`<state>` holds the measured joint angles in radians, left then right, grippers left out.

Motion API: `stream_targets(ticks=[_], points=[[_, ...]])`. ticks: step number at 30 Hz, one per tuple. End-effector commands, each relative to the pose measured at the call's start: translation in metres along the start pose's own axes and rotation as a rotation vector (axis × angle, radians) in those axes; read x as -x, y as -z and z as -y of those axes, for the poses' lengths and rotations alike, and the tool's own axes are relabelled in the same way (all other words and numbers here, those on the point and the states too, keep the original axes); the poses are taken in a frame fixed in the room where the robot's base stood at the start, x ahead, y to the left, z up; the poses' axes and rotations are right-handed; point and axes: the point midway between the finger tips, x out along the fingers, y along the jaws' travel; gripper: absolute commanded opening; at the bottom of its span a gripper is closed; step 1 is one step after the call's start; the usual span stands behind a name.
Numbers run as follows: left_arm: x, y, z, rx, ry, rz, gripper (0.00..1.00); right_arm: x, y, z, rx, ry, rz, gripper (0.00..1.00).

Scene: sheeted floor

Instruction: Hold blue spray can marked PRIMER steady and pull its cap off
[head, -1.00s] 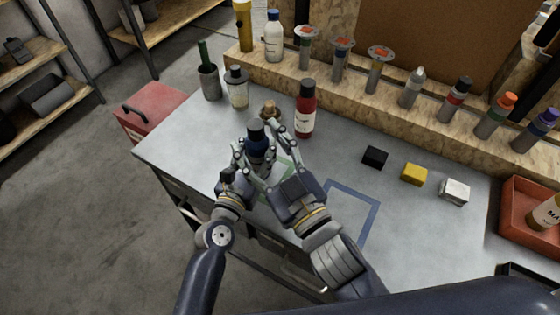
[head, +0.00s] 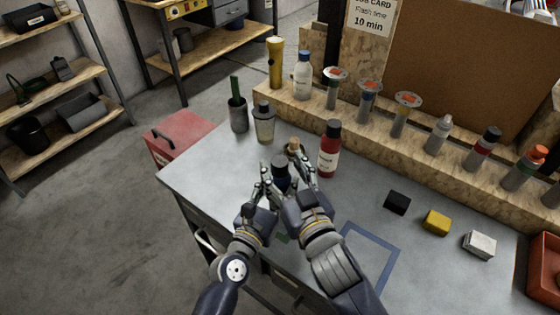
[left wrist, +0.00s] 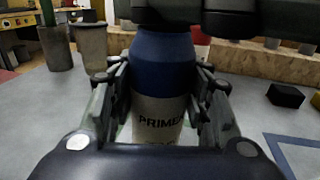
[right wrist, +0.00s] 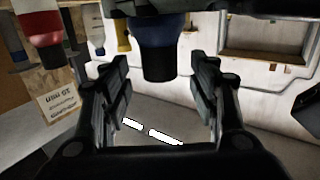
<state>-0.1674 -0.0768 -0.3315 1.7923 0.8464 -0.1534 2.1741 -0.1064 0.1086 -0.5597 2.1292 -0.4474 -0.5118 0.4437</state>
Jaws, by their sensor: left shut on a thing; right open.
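The blue PRIMER can (head: 281,180) stands upright near the front left of the bench, with its dark cap (head: 281,162) on top. My left gripper (head: 264,190) is shut around the can's body; the left wrist view shows its fingers on both sides of the white label (left wrist: 158,122) and blue shoulder (left wrist: 163,62). My right gripper (head: 298,188) is open beside the can. In the upside-down right wrist view, the cap (right wrist: 160,66) lies between its spread fingers, with gaps on both sides. In the left wrist view, dark gripper parts cover the can's top.
A grey jar (head: 264,124) and a cup (head: 238,117) stand at back left. Black, yellow (head: 436,222) and white blocks lie right. A blue outlined square (head: 385,262) is empty.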

Motion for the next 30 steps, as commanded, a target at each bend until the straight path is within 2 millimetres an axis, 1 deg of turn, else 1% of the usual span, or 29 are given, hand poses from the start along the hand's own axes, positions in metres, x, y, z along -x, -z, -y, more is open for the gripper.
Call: stream_targets(ticks=[1, 6, 10, 17, 18, 19, 25, 30], points=[[0.000, 0.000, 0.000, 0.000, 0.000, 0.000, 0.01, -0.008, 0.001, 0.000, 0.001, 0.000, -0.002, 0.55], [0.000, 0.000, 0.000, 0.000, -0.001, 0.000, 0.01, -0.023, 0.000, 0.000, 0.002, 0.000, -0.001, 0.55], [0.000, 0.000, 0.000, 0.000, -0.001, 0.000, 0.01, -0.027, 0.000, 0.000, 0.001, 0.000, 0.000, 0.55], [0.000, 0.000, 0.000, 0.000, -0.001, 0.000, 0.01, -0.028, 0.000, 0.000, 0.001, 0.000, 0.000, 0.55], [0.000, 0.000, 0.000, 0.000, -0.001, 0.000, 0.01, -0.028, 0.000, 0.000, 0.001, 0.000, 0.000, 0.53], [0.000, 0.000, 0.000, 0.000, -0.001, 0.000, 0.01, -0.028, 0.000, 0.000, 0.001, 0.000, 0.000, 0.46], [0.000, 0.000, 0.000, 0.000, 0.000, 0.000, 0.01, -0.028, 0.000, 0.000, 0.001, 0.000, 0.000, 0.01], [0.000, 0.000, 0.000, 0.000, 0.000, 0.000, 0.01, -0.028, 0.000, 0.000, 0.001, 0.000, 0.000, 0.00]])
